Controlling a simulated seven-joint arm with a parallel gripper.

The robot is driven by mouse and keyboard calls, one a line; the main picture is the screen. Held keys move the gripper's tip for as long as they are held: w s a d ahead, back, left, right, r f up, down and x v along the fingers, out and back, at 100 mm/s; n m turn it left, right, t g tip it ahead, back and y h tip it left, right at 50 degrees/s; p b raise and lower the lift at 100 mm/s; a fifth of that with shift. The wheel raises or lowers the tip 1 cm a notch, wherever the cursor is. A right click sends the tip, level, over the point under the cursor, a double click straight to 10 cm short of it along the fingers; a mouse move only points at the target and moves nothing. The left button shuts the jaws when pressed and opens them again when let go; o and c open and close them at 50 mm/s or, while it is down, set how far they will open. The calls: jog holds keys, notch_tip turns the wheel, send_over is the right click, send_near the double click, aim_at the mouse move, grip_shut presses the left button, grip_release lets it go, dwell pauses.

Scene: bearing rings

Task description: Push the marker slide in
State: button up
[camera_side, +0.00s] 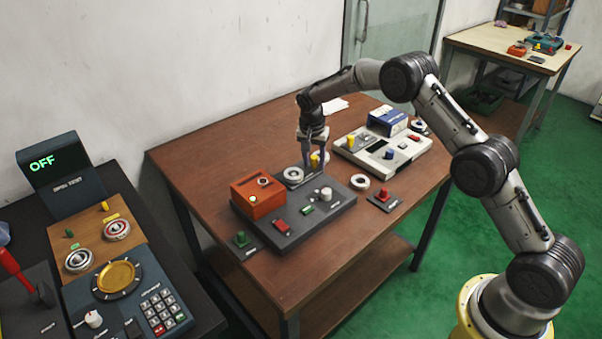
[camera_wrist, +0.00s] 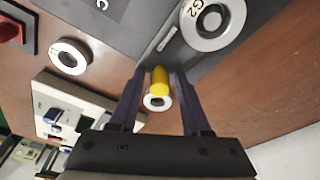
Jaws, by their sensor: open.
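A yellow peg-like piece (camera_wrist: 160,80) with a pale round end stands by a narrow slot in the dark panel (camera_wrist: 110,12) in the wrist view. It also shows in the side view (camera_side: 314,161), at the panel's far edge. I cannot read a label that names it the marker slide. My gripper (camera_side: 313,157) is open and low over that edge. In the wrist view its two fingers (camera_wrist: 160,73) lie on either side of the yellow piece; whether they touch it I cannot tell. How far the piece sits in the slot is unclear.
A ring marked G2 (camera_wrist: 211,18) sits on the panel beside the fingers. The panel also bears an orange box (camera_side: 258,194), a red switch (camera_side: 281,227) and a white knob (camera_side: 326,193). A loose ring (camera_side: 360,182) and a light panel (camera_side: 385,150) lie to the right.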

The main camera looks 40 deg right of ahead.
aim_at(285, 183)
grip_shut()
jog(key=shift+a, duration=6)
jog(key=shift+r, duration=0.1)
jog(key=shift+c, duration=0.4)
grip_release()
jog(key=shift+w, duration=0.1)
jog(key=shift+o, duration=0.4)
jog(key=shift+d, duration=0.1)
jog(key=d+v, duration=0.1)
jog(key=v, duration=0.5)
jog(key=shift+w+r, duration=0.2)
jog(key=shift+r, duration=0.25)
